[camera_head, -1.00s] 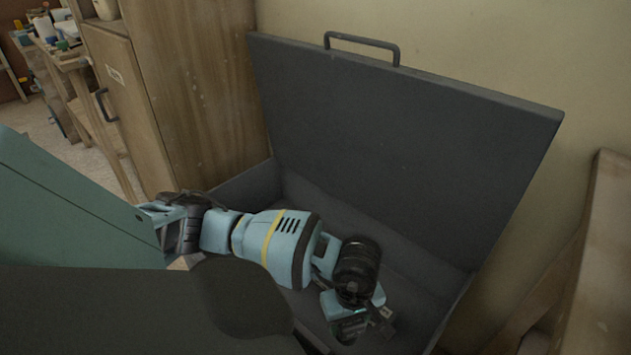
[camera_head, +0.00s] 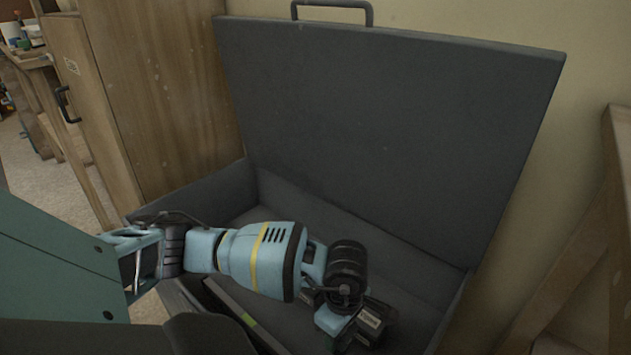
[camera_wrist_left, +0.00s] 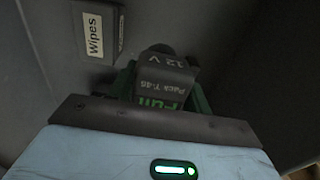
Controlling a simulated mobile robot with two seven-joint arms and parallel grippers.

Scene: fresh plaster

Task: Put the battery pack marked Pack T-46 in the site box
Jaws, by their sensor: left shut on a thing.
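My left gripper (camera_head: 345,325) reaches down inside the dark grey site box (camera_head: 213,197), whose lid (camera_head: 390,130) stands open against the wall. In the left wrist view, the gripper's green fingers (camera_wrist_left: 160,88) are shut on a dark battery pack (camera_wrist_left: 166,72). Its label shows "12 V", "Full" and small print that looks like Pack T-46, upside down. The pack is over or inside the box; whether it touches the floor of the box cannot be told. My right gripper is not in view.
A dark container labelled "Wipes" (camera_wrist_left: 93,34) lies in the box close to the pack. A wooden cabinet (camera_head: 150,90) stands left of the box, and a wooden frame (camera_head: 585,230) at the right. Part of the box front is hidden by my arm.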

